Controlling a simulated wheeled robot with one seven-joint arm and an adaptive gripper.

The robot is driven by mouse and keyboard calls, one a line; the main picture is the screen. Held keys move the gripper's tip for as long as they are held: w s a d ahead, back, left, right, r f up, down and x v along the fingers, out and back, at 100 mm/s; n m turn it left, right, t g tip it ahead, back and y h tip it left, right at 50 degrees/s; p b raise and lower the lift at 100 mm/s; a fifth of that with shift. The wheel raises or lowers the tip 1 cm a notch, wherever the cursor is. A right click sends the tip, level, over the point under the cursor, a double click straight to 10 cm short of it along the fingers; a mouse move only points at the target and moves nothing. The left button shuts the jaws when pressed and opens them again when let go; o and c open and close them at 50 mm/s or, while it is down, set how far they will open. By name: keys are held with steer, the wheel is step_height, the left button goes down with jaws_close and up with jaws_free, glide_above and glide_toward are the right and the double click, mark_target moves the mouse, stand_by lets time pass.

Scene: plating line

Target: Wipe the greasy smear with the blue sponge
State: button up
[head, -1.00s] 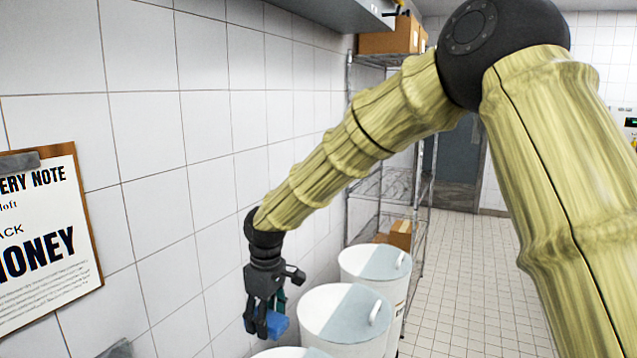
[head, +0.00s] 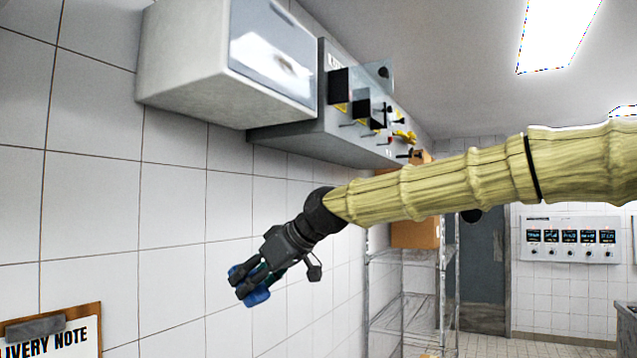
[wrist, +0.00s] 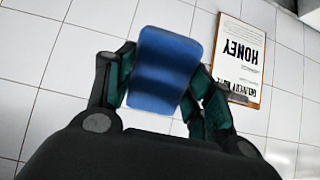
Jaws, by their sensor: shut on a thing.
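The blue sponge (head: 258,296) is held between the fingers of my gripper (head: 250,284), in front of the white tiled wall in the head view. In the wrist view the sponge (wrist: 163,72) fills the space between the two dark green fingers of my gripper (wrist: 160,88), which are shut on it. The sponge seems clear of the wall, with tiles behind it. I cannot make out a greasy smear for certain in either view; a pale streaky patch (head: 270,58) shows on the front of the wall box above.
A wire rack (head: 410,300) stands beyond.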

mark_target(299, 72)
steer(key=s+d+r+t+y+p, duration=0.2)
steer(key=s+d+r+p, duration=0.15)
steer(key=r, duration=1.25)
steer(key=s+d+r+t+y+p, duration=0.15)
steer(key=d+r, duration=0.35)
steer(key=r, duration=1)
steer(key=s+d+r+t+y+p, duration=0.1)
steer(key=s+d+r+y+p, duration=0.25)
steer(key=r, duration=1.25)
steer(key=shift+w+p+x, duration=0.25)
steer(key=shift+p+x, duration=0.1)
steer(key=shift+x, duration=2.5)
steer(key=shift+x, duration=0.85)
steer(key=shift+w+d+f, duration=0.15)
steer(key=shift+w, duration=0.05)
steer(key=shift+w+d, duration=0.6)
steer(key=shift+w, duration=0.35)
steer(key=shift+w+d, duration=0.65)
steer(key=shift+w, duration=0.35)
steer(key=shift+w+d, duration=0.6)
steer(key=shift+w, duration=0.35)
steer(key=shift+w, duration=0.1)
steer(key=shift+w+d, duration=0.95)
steer(key=shift+w, duration=0.35)
